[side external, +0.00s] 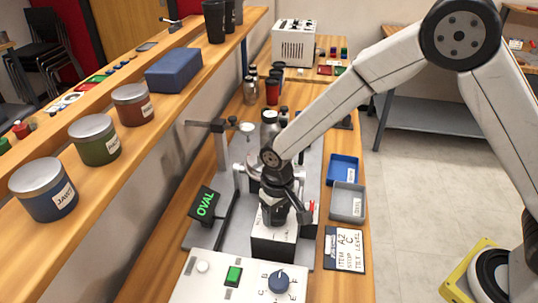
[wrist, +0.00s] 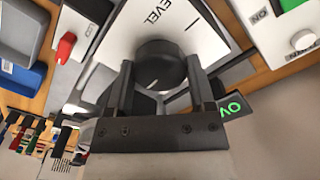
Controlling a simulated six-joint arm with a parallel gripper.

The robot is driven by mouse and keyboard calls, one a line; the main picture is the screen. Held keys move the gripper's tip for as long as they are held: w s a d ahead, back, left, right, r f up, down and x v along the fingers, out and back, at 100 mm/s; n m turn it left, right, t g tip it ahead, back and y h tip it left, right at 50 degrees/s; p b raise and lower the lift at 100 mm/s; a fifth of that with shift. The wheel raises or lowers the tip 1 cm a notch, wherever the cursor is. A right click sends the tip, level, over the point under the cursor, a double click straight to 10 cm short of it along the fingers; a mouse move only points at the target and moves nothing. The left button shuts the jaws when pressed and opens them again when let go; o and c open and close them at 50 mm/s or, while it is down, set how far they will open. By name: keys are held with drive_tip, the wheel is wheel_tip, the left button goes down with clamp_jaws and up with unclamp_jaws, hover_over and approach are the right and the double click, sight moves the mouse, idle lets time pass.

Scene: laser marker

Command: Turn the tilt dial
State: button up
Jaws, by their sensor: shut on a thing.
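In the side view my gripper (side external: 273,216) points down onto the white-topped box (side external: 273,247), and the knob is hidden by the gripper. The start of the label and the dial's exact setting are not readable.
A red switch (side external: 311,208) stands close beside the gripper. A front panel (side external: 205,288) carries a green button and a blue dial (side external: 278,281). A display (side external: 205,204) reads "OVAL". Blue (side external: 343,168) and grey (side external: 347,203) trays and a written card (side external: 344,249) lie at the right.

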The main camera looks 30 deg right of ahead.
sight(277, 213)
drive_tip(key=shift+m, duration=0.5)
drive_tip(key=o, duration=1.2)
drive_tip(key=shift+r, duration=0.1)
drive_tip(key=shift+r, duration=3.85)
drive_tip(key=shift+r, duration=0.1)
drive_tip(key=shift+r, duration=3.4)
